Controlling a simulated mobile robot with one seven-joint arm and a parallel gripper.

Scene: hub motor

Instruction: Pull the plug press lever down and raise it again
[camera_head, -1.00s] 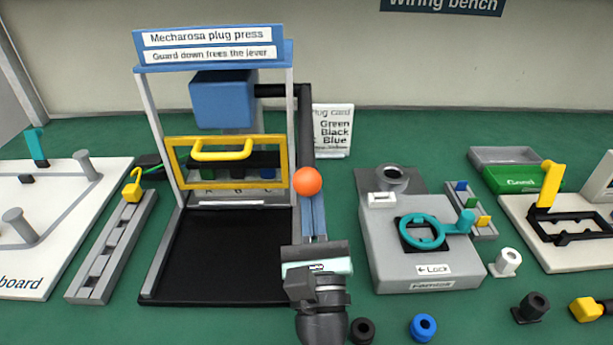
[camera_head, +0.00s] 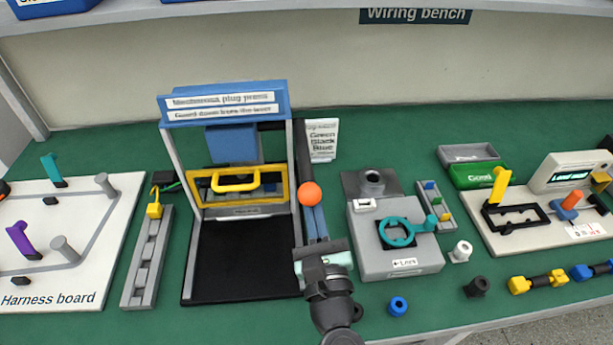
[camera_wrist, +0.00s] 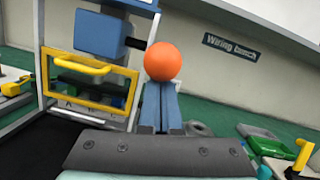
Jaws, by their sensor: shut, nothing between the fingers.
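The plug press (camera_head: 226,102) is a blue-topped frame with a sign reading "Guard down frees the lever". Its yellow guard (camera_head: 236,185) hangs low in the opening, and a blue block (camera_head: 230,145) sits behind and above it. The black lever (camera_head: 300,150) runs along the press's right side and ends in an orange ball knob (camera_head: 310,194); the knob also shows in the wrist view (camera_wrist: 173,61). My gripper (camera_head: 312,210) points at the knob from the front. Its two blue fingers (camera_wrist: 161,86) are shut together, empty, with tips just below the knob. Whether they touch it is unclear.
A grey lock fixture (camera_head: 395,250) with a teal ring handle stands to the right. A grey rail (camera_head: 148,258) and the white harness board (camera_head: 95,285) lie to the left. A card (camera_head: 321,138) stands behind the knob. Loose coloured plugs lie at the front right.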

